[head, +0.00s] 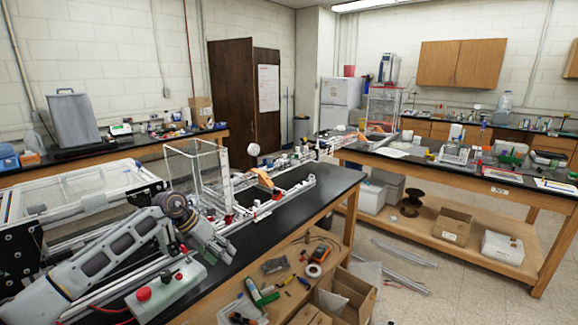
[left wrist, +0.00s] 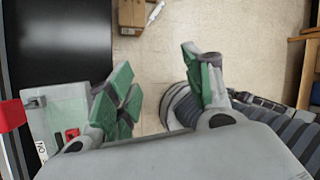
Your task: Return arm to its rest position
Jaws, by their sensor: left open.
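My left arm comes in from the lower left in the head view, and its left gripper (head: 226,252) is at the bench's front edge. My right gripper is not in view.
A grey control box (head: 185,283) with red buttons sits close beside the gripper; it also shows in the left wrist view (left wrist: 55,110). A clear upright enclosure (head: 198,178) stands on the bench. A lower shelf (head: 318,262) holds tools and boxes. The aisle floor (head: 440,290) is mostly open.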

